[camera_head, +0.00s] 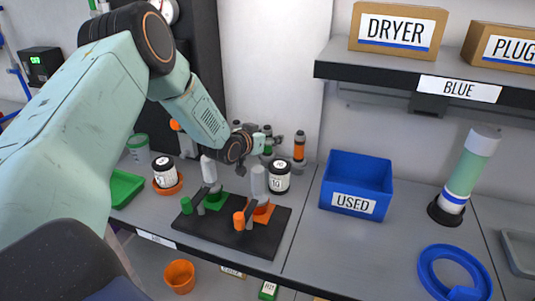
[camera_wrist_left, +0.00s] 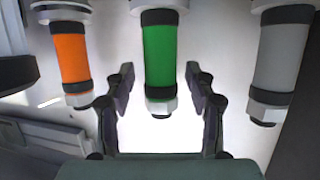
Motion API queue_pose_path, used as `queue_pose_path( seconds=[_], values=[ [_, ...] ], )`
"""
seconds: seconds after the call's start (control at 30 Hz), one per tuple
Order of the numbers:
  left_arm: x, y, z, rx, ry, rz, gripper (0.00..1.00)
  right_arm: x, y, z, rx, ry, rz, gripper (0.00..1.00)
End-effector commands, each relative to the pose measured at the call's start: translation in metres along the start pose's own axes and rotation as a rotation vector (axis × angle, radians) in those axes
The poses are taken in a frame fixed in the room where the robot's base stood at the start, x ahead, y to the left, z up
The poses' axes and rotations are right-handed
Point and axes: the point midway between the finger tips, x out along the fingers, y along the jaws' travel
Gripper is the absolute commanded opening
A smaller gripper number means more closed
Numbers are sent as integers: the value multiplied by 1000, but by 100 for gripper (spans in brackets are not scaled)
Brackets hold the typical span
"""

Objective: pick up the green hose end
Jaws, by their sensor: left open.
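The green hose end (camera_wrist_left: 165,50) is in the middle of the left wrist view, a green sleeve with dark bands and a metal nut at its lower end. My left gripper (camera_wrist_left: 158,78) is open, with one finger on each side of the green hose end in the picture; I cannot tell whether they touch it. In the head view my left gripper (camera_head: 272,143) reaches to the back of the bench, and the green hose end (camera_head: 267,131) shows small and partly hidden behind it. My right gripper is not in view.
An orange hose end (camera_wrist_left: 71,62) and a grey one (camera_wrist_left: 281,55) flank the green one. A black board (camera_head: 225,229) with fittings and white jars (camera_head: 279,178) stand below my arm. A blue USED bin (camera_head: 357,172) is to the right, under a shelf (camera_head: 400,75).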

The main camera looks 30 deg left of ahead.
Motion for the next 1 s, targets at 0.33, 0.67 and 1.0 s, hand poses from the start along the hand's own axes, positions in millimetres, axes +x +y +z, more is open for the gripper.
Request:
queue_pose_path(
  seconds=[0.33,0.67,1.0],
  values=[
    [0,0,0,0,-1,0,41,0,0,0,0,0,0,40],
    [-1,0,0,0,0,0,13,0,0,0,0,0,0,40],
    [0,0,0,0,0,0,0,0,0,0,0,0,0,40]
  ],
)
